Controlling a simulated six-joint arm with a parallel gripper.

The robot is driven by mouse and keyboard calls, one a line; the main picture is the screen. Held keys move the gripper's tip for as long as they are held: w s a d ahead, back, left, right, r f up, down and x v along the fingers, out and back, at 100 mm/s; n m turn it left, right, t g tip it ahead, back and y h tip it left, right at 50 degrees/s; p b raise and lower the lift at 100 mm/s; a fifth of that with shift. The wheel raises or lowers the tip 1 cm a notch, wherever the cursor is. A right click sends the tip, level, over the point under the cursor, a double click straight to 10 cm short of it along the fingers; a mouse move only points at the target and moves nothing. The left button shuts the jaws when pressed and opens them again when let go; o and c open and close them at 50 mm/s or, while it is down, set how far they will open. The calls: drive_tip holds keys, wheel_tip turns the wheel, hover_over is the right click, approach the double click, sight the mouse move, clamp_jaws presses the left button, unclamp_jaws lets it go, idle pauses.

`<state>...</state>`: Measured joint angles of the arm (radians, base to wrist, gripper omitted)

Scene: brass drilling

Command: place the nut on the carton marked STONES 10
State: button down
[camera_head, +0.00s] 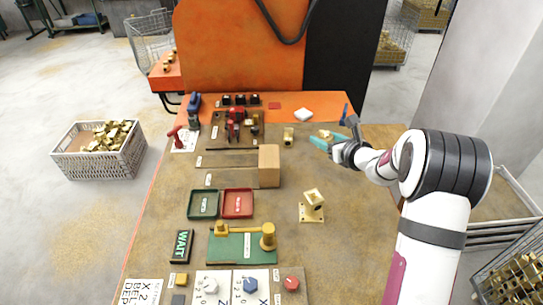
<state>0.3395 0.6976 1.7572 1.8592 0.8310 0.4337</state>
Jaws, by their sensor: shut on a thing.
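My gripper (323,139) is at the back right of the bench, coming in from the right, with teal fingers. It is shut on a small brass piece (325,133), which looks like the nut; the fingers partly hide it. A plain brown carton (269,166) stands near the middle of the bench, left of and nearer than my gripper. No marking can be read on its visible faces, so I cannot tell whether it is the STONES 10 carton. The held piece is apart from this carton.
A brass block (288,136) and a white piece (303,115) lie left of my gripper. Green (203,205) and red (237,204) trays lie in front of the carton. A brass fixture (312,206) stands at right. The bench between carton and gripper is mostly clear.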

drive_tip(key=w+a+n+y, duration=0.1)
drive_tip(key=w+a, duration=0.1)
drive_tip(key=a, duration=0.4)
hover_over(270, 158)
wheel_tip(270, 158, down, 5)
drive_tip(key=shift+d+f, duration=0.1)
drive_tip(key=shift+f, duration=0.05)
drive_tip(key=shift+w+f, duration=0.1)
drive_tip(key=shift+f, duration=2.15)
drive_tip(key=shift+c, duration=1)
unclamp_jaws()
